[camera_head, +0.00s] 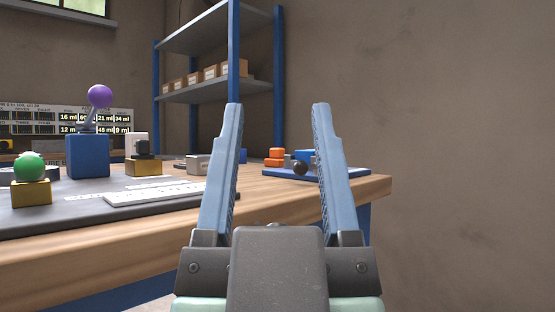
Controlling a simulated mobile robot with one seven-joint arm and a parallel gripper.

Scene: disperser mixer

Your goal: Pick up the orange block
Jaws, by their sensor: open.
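The orange block (275,153) is small in the picture, toward the far right end of the wooden table (255,194). It shows as two stacked orange parts; I cannot tell if these are one piece or two. My gripper (277,106) is open, with its two blue fingers pointing up and away from me and nothing between them. The block shows in the gap between the fingers, well beyond them and apart from them. The left finger hides part of the table left of the block.
At left stand a blue box with a purple ball (99,96) and a green ball (30,168). Shelves (205,91) stand behind.

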